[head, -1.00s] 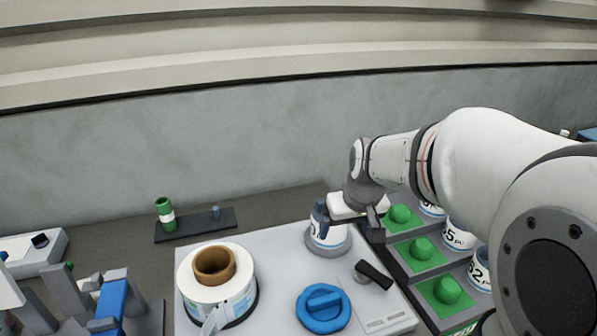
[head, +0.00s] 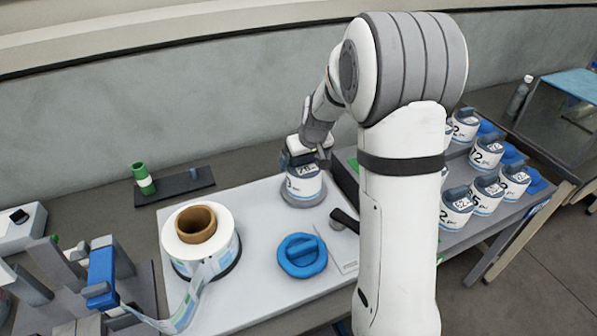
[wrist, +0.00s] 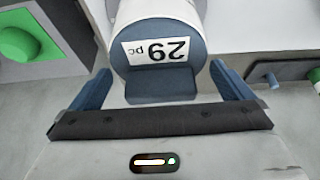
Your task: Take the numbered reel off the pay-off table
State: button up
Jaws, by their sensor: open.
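The numbered reel (head: 304,184), white with a blue top, stands upright on a grey round base on the pale pay-off table (head: 240,290). In the wrist view the reel (wrist: 160,28) shows an upside-down "29 pc" label and a blue block on its top. My gripper (head: 306,157) is at the top of the reel in the head view. In the wrist view my gripper (wrist: 162,90) is open, one blue finger on each side of the blue block, with gaps showing. The gripper hides part of the reel's top in the head view.
A large label roll (head: 196,238) with a brown core and a blue knob (head: 302,256) stand in front of the reel. Several numbered reels sit on a rack (head: 535,200) at right. A green-and-white cylinder (head: 142,178) stands on a dark strip at left.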

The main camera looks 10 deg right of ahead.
jog(key=shift+x, duration=1.2)
jog(key=shift+c, duration=0.4)
jog(key=c, duration=0.7)
jog(key=shift+o, duration=0.2)
